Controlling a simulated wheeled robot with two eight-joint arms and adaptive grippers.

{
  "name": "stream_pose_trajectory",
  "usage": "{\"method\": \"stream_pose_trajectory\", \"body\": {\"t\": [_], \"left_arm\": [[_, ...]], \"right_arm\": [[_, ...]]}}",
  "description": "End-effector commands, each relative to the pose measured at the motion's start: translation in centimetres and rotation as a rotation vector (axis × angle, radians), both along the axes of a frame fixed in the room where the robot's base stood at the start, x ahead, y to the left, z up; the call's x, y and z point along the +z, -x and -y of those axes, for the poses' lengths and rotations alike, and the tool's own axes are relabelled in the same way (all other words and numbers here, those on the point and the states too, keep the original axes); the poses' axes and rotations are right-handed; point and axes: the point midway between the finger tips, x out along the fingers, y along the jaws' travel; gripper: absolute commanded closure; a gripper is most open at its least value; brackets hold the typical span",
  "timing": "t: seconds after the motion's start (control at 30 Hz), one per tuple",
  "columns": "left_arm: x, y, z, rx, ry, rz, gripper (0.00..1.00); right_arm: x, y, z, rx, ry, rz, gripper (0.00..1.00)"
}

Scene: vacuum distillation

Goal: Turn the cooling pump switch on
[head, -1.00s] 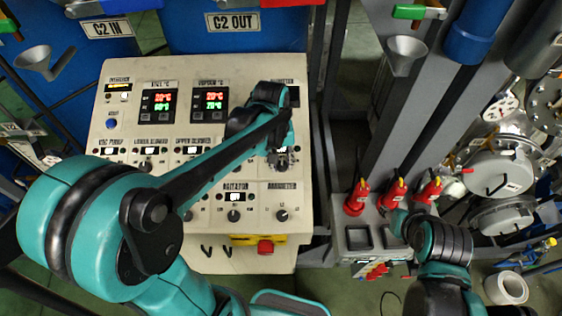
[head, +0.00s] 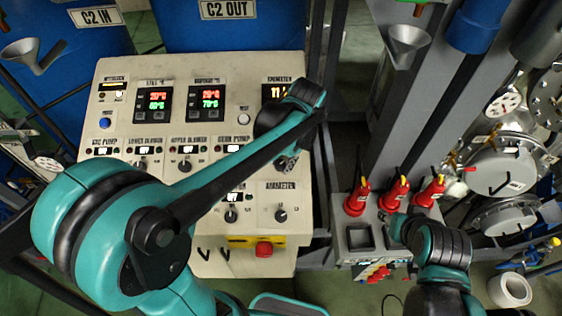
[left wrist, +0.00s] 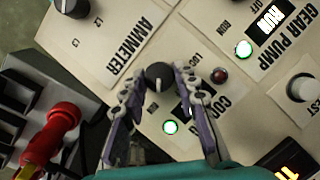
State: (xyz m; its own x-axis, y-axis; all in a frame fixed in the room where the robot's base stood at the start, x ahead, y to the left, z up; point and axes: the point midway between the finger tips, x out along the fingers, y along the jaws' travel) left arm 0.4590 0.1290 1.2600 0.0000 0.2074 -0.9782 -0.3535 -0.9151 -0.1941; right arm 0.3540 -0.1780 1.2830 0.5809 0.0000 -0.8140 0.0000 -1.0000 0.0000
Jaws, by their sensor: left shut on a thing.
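The cooling pump switch (left wrist: 159,76) is a round black knob with a white pointer line on the cream control panel (head: 115,215). My left gripper (left wrist: 158,82) is shut on this knob, one finger on each side, in the left wrist view. A green lamp (left wrist: 170,127) beside it is lit. The fingers partly hide the switch's label and small display. In the head view my left gripper (head: 288,164) is at the panel's right side, and my wrist hides most of the knob.
The ammeter knob (head: 281,215) is just below my left gripper. A red emergency button (head: 264,249) sits lower on the panel.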

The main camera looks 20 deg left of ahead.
Motion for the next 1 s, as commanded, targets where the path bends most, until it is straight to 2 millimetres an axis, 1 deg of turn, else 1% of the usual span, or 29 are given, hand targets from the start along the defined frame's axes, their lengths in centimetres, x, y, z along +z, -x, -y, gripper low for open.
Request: {"method": "stream_pose_trajectory", "body": {"t": [0.2, 0.4, 0.93, 0.97, 1.0], "left_arm": [[-0.03, 0.08, 0.08, -0.108, -0.042, -0.012, 0.99], [0.0, 0.08, 0.1, -0.162, -0.061, -0.018, 0.99], [0.04, 0.06, 0.06, -0.181, -0.07, -0.02, 0.99], [0.04, 0.06, 0.06, -0.181, -0.07, -0.02, 0.63], [0.04, 0.05, 0.05, -0.181, -0.07, -0.02, 0.52]], "right_arm": [[-0.43, 0.0, 0.0, 0.0, 0.0, 0.0, 0.6], [-0.58, 0.0, 0.0, 0.0, 0.0, 0.0, 0.6], [-0.62, 0.0, 0.0, 0.0, 0.0, 0.0, 0.6], [-0.61, -0.01, 0.0, 0.0, 0.0, 0.0, 0.6], [-0.61, -0.01, 0.0, 0.0, 0.0, 0.0, 0.6]]}}
